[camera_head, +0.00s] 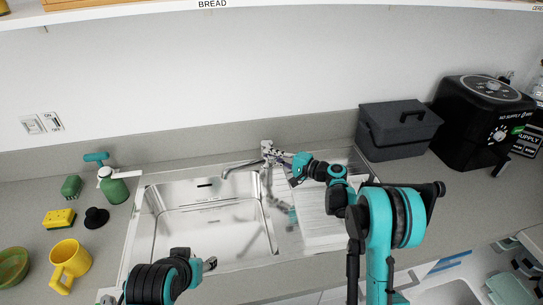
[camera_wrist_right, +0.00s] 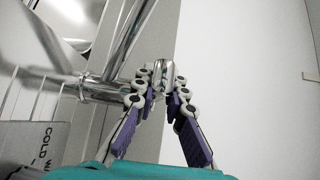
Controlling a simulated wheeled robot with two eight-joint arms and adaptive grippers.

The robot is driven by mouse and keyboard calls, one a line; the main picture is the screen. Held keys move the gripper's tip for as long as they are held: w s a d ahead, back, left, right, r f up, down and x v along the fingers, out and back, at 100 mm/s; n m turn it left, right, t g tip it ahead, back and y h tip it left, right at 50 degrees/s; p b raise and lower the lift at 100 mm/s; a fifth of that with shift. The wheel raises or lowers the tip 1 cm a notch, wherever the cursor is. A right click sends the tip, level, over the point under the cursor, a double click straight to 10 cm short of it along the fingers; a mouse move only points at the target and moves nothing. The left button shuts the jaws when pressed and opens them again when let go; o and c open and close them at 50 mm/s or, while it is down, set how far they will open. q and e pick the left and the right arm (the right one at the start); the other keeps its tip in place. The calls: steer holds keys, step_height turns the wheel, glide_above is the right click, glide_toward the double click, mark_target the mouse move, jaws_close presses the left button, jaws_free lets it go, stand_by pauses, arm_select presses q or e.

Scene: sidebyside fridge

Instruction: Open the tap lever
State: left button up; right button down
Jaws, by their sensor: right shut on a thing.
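The chrome tap (camera_head: 242,166) stands at the back edge of the sink, its spout reaching left over the basin. My right gripper (camera_head: 270,153) is at the top of the tap, partly covering the lever there. In the right wrist view, the two fingers of my right gripper (camera_wrist_right: 163,88) with purple pads are closed around the end of the shiny tap lever (camera_wrist_right: 165,70). The tap's pipes (camera_wrist_right: 122,45) show to the left of the fingers. My left gripper (camera_head: 210,264) is low, by the front edge of the sink, small and mostly hidden by its own arm.
The steel sink (camera_head: 205,200) is empty. A yellow mug (camera_head: 68,265), sponge (camera_head: 59,219), green bottle (camera_head: 113,187) and bowl (camera_head: 12,267) stand on the left counter. A dark grey box (camera_head: 398,133) and black appliance (camera_head: 475,125) stand to the right. A shelf runs above.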

steer(key=r+p, duration=0.1)
steer(key=m, duration=0.1)
steer(key=r+g+h+p, duration=0.1)
steer(key=shift+w+a+r+p, duration=0.1)
steer(key=shift+w+r+p, duration=0.15)
steer(key=shift+r+p, duration=0.1)
steer(key=shift+w+a+r+m+g+h+p, duration=0.1)
steer(key=shift+w+r+m+g+h+p, duration=0.65)
steer(key=shift+r+m+g+p, duration=0.45)
steer(key=shift+f, duration=0.25)
steer(key=c, duration=1.6)
jaws_free()
steer(key=shift+o, duration=0.2)
steer(key=v, duration=1.2)
steer(key=shift+s+f, duration=0.1)
